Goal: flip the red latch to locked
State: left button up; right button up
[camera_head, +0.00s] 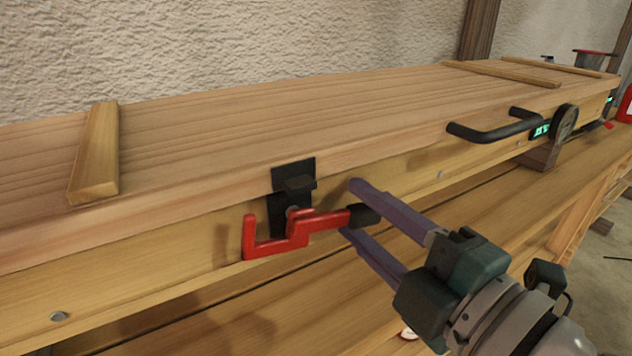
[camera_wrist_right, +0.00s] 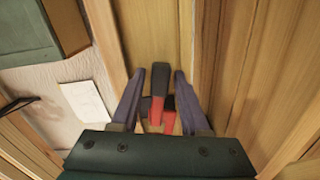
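The red latch (camera_head: 282,245) is on the front face of a long wooden box, below a black catch plate (camera_head: 293,180). Its red hook end points left and its arm runs right to a black grip (camera_head: 364,215). My right gripper (camera_head: 350,209) comes from the lower right, with one purple finger above the black grip and one below. In the right wrist view the black grip (camera_wrist_right: 160,78) and red arm (camera_wrist_right: 157,112) lie between the fingers, with gaps showing beside them. The right gripper is open. My left gripper is not in view.
The wooden box (camera_head: 250,130) has battens on its lid (camera_head: 97,150) and a black handle (camera_head: 495,130) to the right of the latch. A round dark dial (camera_head: 564,122) is farther right. The box rests on a wooden bench (camera_head: 480,205), before a rough pale wall.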

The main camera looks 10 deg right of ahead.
grip_shut()
dwell(1.1)
